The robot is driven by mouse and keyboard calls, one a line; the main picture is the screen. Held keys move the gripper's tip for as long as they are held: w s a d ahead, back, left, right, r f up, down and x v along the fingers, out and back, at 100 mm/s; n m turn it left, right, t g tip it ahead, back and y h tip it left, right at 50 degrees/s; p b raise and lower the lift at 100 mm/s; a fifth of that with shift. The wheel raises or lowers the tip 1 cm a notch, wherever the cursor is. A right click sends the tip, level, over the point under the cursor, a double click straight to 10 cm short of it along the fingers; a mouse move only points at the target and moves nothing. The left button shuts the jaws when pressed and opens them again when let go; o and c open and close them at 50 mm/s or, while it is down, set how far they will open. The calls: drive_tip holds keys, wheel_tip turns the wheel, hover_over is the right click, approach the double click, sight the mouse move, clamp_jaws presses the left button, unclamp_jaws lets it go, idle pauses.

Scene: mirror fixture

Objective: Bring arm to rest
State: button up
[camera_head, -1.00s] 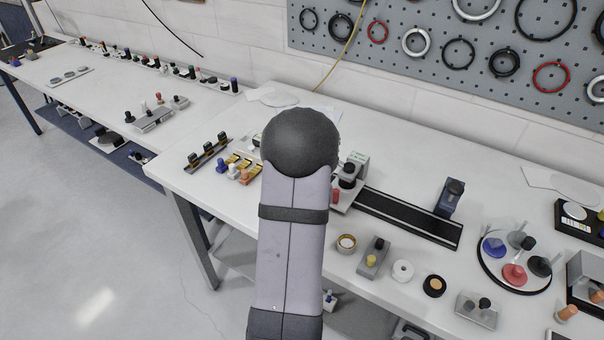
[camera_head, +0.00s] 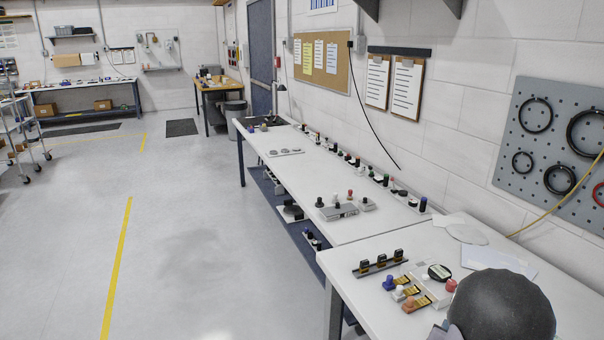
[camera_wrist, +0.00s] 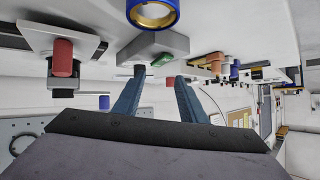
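My gripper (camera_wrist: 160,92) shows in the wrist view as two blue-grey fingers with a clear gap between them. It is open, and nothing shows held in the gap. Beyond the fingertips is a grey block with a green part (camera_wrist: 162,60). A blue ring with a brass-coloured inside (camera_wrist: 152,12) is at the top edge. In the head view only a dark rounded joint of my arm (camera_head: 500,305) shows at the lower right, over the near bench. My gripper is outside that view.
The near bench (camera_head: 352,290) carries a dark rail with small blocks (camera_head: 380,263) and several coloured pegs. A red-capped part (camera_wrist: 63,58) stands left of the fingers. A longer bench (camera_head: 300,172) runs away along the wall. Open floor (camera_head: 190,230) lies to the left.

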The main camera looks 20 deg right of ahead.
drive_tip(key=a, duration=0.1)
drive_tip(key=w+a, duration=0.1)
drive_tip(key=a+m+y+p, duration=0.1)
drive_tip(key=shift+w+r, duration=0.2)
drive_tip(key=shift+r, duration=0.15)
drive_tip(key=w+a+f+n+g+y+b, duration=0.1)
drive_tip(key=a+n+y, duration=0.1)
drive_tip(key=a, duration=0.5)
drive_tip(key=w+a+f+n+g+y, duration=0.1)
drive_tip(key=w+a+f+n+y, duration=0.1)
drive_tip(key=a, duration=0.5)
drive_tip(key=w+a+f+n+y+b, duration=0.1)
drive_tip(key=a+n+y, duration=0.15)
drive_tip(key=a, duration=0.45)
drive_tip(key=s+a+n+g+y, duration=0.1)
drive_tip(key=s+a+n+g, duration=0.1)
drive_tip(key=s+a, duration=0.3)
drive_tip(key=s+a+n+g+y, duration=0.1)
drive_tip(key=s+a+n+g, duration=0.2)
drive_tip(key=a, duration=0.9)
drive_tip(key=shift+s+a+r+n+b, duration=0.35)
drive_tip(key=shift+s+n, duration=0.5)
drive_tip(key=shift+s, duration=0.4)
drive_tip(key=shift+d+f, duration=0.1)
wheel_tip(320, 180, down, 28)
drive_tip(key=b, duration=2.7)
drive_tip(key=shift+r+b, duration=0.2)
drive_tip(key=shift+b, duration=0.15)
